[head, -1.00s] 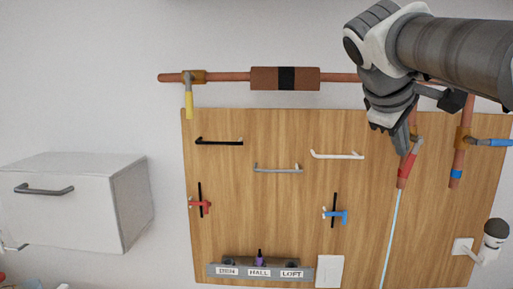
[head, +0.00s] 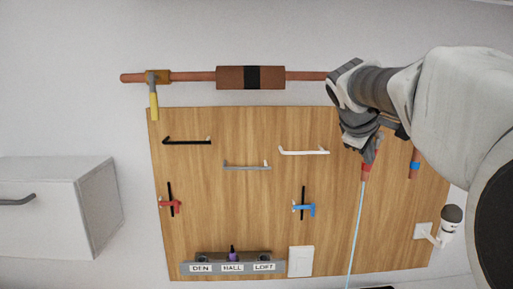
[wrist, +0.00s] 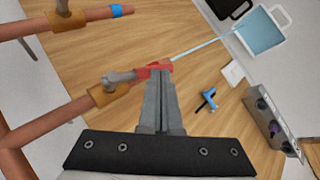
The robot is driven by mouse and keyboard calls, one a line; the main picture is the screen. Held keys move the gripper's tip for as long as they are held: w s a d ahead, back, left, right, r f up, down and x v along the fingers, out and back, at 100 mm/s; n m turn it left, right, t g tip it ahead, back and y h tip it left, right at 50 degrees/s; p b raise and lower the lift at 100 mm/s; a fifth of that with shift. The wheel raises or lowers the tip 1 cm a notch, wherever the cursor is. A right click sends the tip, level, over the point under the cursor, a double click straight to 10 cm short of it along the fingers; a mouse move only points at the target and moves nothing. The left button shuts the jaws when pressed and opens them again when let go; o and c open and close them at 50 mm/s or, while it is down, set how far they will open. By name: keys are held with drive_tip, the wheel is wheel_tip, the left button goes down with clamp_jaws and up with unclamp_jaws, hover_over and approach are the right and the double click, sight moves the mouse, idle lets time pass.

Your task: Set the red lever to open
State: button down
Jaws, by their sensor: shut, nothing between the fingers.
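The red lever (wrist: 153,70) is the red handle with a grey stem on a brass valve. It lies roughly along its copper pipe and points toward the outlet. In the head view the red lever (head: 369,167) is partly hidden by my gripper (head: 367,153). A pale blue stream (head: 357,225) runs down from the outlet. My gripper is shut and empty; in the wrist view its fingertips (wrist: 160,74) are right at the red handle. I cannot tell whether they touch it.
A neighbouring pipe with a blue band (wrist: 116,11) runs close beside. The board (head: 235,215) carries rail handles, a blue handle (head: 304,208), a small red handle (head: 171,206) and a labelled switch strip (head: 232,267). A blue basin (wrist: 262,35) lies below the stream.

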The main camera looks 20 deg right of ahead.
drive_tip(key=d+f+h+b, duration=0.1)
drive_tip(key=b, duration=0.2)
drive_tip(key=shift+s+n, duration=0.15)
drive_tip(key=shift+n, duration=0.15)
drive_tip(key=shift+r, duration=0.2)
drive_tip(key=shift+r+p, duration=0.5)
drive_tip(key=shift+r, duration=0.2)
drive_tip(key=shift+a, duration=0.1)
